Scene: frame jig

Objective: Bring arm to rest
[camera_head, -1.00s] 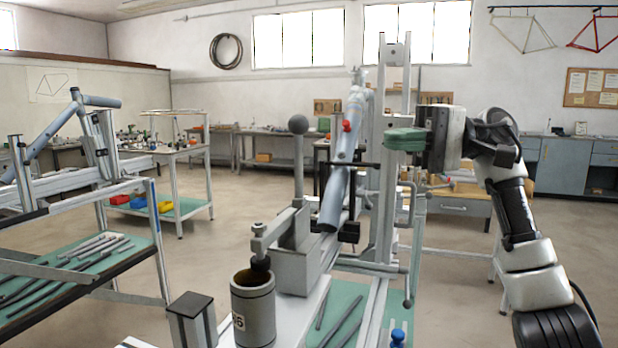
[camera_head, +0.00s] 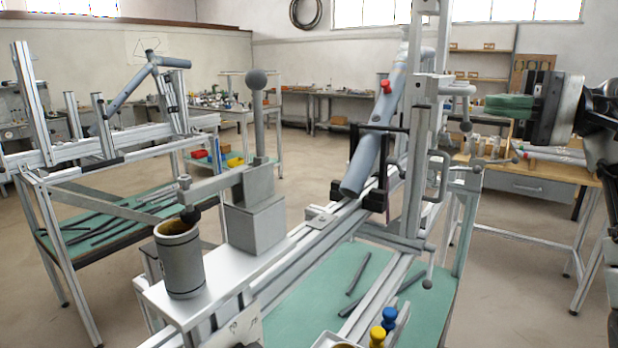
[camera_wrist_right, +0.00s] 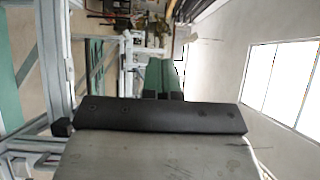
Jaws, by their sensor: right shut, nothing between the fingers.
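My right gripper (camera_head: 510,106) is at the right of the head view. Its green fingers are together with nothing between them, and they point left towards the upright post of the frame jig (camera_head: 428,120). A gap shows in the picture between the fingertips and the post. The green fingers also show in the right wrist view (camera_wrist_right: 162,78), beyond the dark edge of the gripper body. My right arm (camera_head: 608,160) runs down along the right edge and is partly cut off. My left gripper is not in view.
The jig holds a blue-grey tube (camera_head: 375,140). A lever press (camera_head: 255,210) and a grey cup (camera_head: 179,260) stand in front of it. A wooden-topped workbench (camera_head: 530,168) is behind the gripper. Open floor (camera_head: 510,290) lies at lower right.

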